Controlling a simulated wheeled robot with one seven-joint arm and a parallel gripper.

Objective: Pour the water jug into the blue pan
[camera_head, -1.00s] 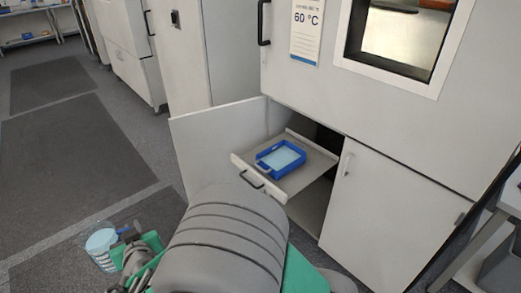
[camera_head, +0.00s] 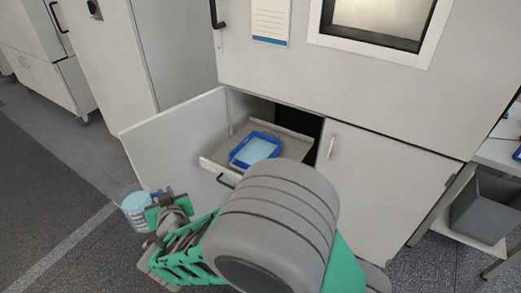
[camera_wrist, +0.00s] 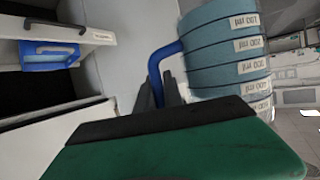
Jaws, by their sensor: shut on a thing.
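The water jug (camera_head: 136,209) is a clear vessel with pale blue water, at the lower left of the head view. It fills the upper right of the wrist view (camera_wrist: 222,50), with graduation labels and a blue handle (camera_wrist: 156,72). My gripper (camera_head: 160,212) is shut on the handle and holds the jug left of the cabinet, apart from the pan. The blue pan (camera_head: 234,157) sits on a pulled-out grey drawer tray (camera_head: 215,163) and holds something pale blue. It also shows at the upper left of the wrist view (camera_wrist: 45,60).
The drawer slides out of a low cabinet whose left door (camera_head: 172,132) stands open beside the tray. A closed right door (camera_head: 385,190) adjoins it. A grey bin (camera_head: 485,207) stands on a shelf at the far right. Floor at the left is clear.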

